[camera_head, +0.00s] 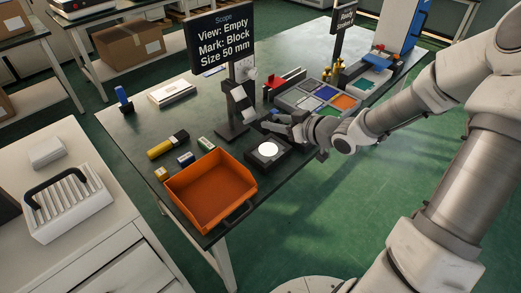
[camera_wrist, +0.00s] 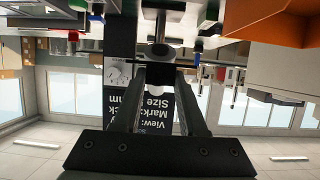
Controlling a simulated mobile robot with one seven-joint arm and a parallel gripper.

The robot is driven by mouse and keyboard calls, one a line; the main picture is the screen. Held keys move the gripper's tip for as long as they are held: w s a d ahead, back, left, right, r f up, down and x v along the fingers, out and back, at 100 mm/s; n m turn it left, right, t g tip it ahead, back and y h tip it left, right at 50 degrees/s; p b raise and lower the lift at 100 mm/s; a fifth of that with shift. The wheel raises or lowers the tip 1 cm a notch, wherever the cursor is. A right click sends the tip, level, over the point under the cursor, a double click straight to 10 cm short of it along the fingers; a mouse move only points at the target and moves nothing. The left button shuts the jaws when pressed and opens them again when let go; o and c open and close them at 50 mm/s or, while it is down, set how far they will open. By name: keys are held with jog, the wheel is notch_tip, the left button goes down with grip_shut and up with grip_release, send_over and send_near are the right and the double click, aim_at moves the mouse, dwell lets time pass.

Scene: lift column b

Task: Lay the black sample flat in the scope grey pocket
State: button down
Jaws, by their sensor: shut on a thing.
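My gripper (camera_head: 276,125) reaches left over the table, its fingers level, just behind a black box with a white round disc (camera_head: 268,149). In the wrist view my gripper (camera_wrist: 160,62) is shut on a small dark piece (camera_wrist: 159,49), which I take to be the black sample; its full shape is hard to tell. A grey tray (camera_head: 289,101) with blue, green and orange pockets lies right of the post. I cannot tell which recess is the scope's grey pocket.
An orange bin (camera_head: 211,187) stands at the table's near left corner. Small yellow, blue and green pieces lie behind it. A second sign (camera_head: 344,17) stands farther right, near a blue-topped device (camera_head: 377,62). A white rack (camera_head: 68,205) stands on a separate cabinet.

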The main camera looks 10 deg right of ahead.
aim_at(274, 154)
notch_tip(274, 154, down, 10)
jog(key=b, duration=0.4)
jog(key=shift+b, duration=0.35)
jog(key=shift+f, duration=0.2)
jog(key=shift+c, duration=2.3)
grip_release()
jog(key=shift+r, duration=0.1)
